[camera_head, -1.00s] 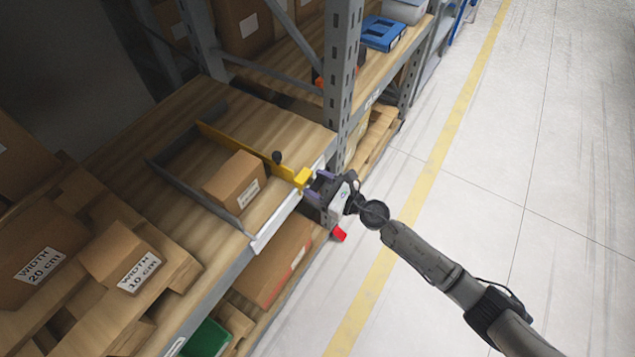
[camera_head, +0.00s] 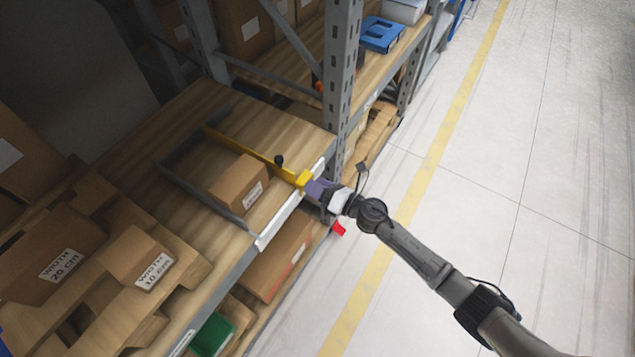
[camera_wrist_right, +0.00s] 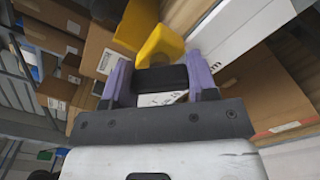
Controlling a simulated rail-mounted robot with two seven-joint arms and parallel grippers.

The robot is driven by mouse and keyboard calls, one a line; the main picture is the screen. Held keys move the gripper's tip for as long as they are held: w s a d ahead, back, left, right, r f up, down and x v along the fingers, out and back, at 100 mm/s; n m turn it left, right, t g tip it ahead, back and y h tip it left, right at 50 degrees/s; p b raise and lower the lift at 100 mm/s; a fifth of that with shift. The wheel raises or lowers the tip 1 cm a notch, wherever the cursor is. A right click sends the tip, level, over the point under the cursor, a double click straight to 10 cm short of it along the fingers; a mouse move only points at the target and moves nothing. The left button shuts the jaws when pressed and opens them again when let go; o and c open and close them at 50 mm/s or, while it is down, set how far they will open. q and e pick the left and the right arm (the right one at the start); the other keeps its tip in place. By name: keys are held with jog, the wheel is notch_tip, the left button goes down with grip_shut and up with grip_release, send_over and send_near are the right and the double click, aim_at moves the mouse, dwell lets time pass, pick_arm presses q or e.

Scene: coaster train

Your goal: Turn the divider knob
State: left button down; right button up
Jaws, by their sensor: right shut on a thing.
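The yellow divider (camera_head: 240,148) runs across the wooden shelf and ends in a yellow block (camera_head: 303,178) at the shelf's front edge. In the right wrist view the yellow block (camera_wrist_right: 161,46) is just ahead of my fingers, with a dark knob (camera_wrist_right: 162,78) in front of it. My right gripper (camera_head: 315,188) reaches in from the aisle, its purple fingers on both sides of the dark knob and shut on it. In the head view the fingers hide this knob. A small black ball-shaped piece (camera_head: 279,160) stands on top of the divider. My left gripper is not in view.
A cardboard box (camera_head: 236,185) sits between the divider and a grey rail (camera_head: 203,198). A grey upright post (camera_head: 341,75) stands close behind my right gripper. Cardboard boxes with width labels (camera_head: 140,258) lie at lower left. The aisle floor (camera_head: 540,180) is clear.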

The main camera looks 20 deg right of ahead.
jog(key=m+p, duration=0.2)
jog(key=m, duration=0.2)
jog(key=shift+r, duration=0.15)
jog(key=shift+m+p, duration=0.6)
jog(key=shift+m, duration=0.6)
jog(key=shift+m+p, duration=0.3)
jog(key=shift+m, duration=0.6)
jog(key=o, duration=0.9)
jog(key=shift+o, duration=0.2)
jog(key=v, duration=1.3)
jog(key=shift+s+d+p, duration=0.3)
jog(key=shift+p, duration=0.05)
